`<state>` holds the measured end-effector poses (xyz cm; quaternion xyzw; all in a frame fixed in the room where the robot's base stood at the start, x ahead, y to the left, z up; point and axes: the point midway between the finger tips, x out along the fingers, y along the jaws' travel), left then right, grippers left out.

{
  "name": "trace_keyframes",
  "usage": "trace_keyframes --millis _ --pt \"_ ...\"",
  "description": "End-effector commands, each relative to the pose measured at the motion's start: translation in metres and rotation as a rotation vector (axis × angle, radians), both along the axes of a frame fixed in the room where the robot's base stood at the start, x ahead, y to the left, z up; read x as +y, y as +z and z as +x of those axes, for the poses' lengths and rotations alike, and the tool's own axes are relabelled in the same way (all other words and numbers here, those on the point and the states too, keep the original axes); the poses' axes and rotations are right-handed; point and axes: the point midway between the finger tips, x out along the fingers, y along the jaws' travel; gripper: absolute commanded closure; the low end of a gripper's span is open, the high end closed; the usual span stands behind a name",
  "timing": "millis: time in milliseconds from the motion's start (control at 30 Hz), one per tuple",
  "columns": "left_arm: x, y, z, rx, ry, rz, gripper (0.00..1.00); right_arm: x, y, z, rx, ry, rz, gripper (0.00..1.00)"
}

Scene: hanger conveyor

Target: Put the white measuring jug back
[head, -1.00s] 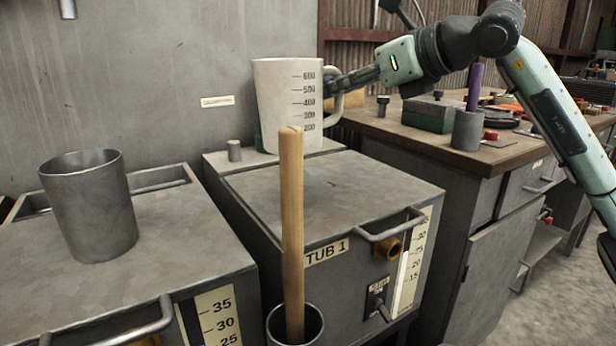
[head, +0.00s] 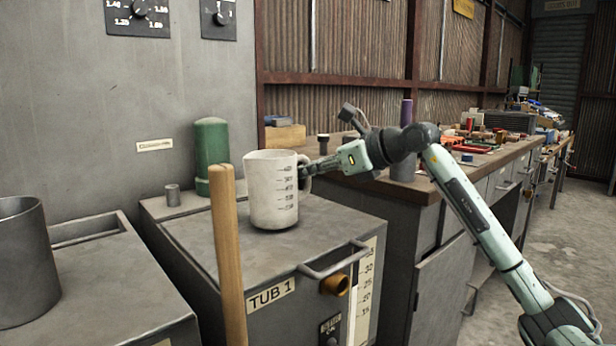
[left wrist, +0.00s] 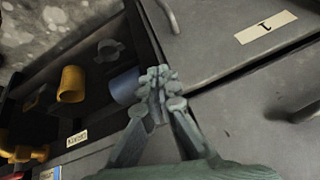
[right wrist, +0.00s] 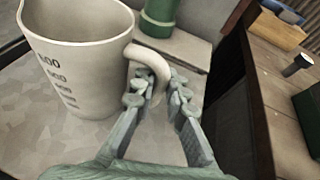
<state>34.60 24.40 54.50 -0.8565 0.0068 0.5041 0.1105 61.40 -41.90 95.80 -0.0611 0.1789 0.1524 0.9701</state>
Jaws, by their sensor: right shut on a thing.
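The white measuring jug (head: 271,192) is upright over the TUB 1 lid (head: 335,232), with its printed scale showing. Its base is at or very near the lid; I cannot tell if it touches. My right gripper (head: 310,170) is shut on the jug's handle, at the jug's right side. The right wrist view shows the jug (right wrist: 80,55) with its handle (right wrist: 150,62) between my right fingers (right wrist: 160,90). My left gripper (left wrist: 158,88) shows only in the left wrist view, fingertips together and empty, above the tub fronts.
A green cylinder (head: 212,150) and a small grey peg (head: 172,195) stand behind the jug. A wooden handle (head: 228,265) rises in front of the tub. A grey metal beaker (head: 25,262) stands at left. A cluttered workbench (head: 420,188) is at right.

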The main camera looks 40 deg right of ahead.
Motion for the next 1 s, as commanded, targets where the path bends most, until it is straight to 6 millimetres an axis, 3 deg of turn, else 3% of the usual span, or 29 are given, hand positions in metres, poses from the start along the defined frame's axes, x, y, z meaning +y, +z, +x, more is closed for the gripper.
trace_keyframes --millis 100,900,933,1000 --pt "-0.003 0.001 0.004 -0.02 -0.007 -0.006 1.0 0.0 -0.009 0.0 -0.003 -0.002 0.002 1.0" --pt "-0.011 0.005 0.016 -0.078 -0.028 -0.023 1.0 0.0 -0.011 0.0 -0.003 -0.002 0.0 1.0" --pt "-0.012 0.006 0.016 -0.082 -0.029 -0.024 1.0 0.0 -0.012 0.0 -0.002 -0.002 0.0 0.86" --pt "-0.013 0.006 0.017 -0.084 -0.031 -0.025 1.0 0.0 -0.012 0.0 -0.002 -0.002 0.0 0.77"
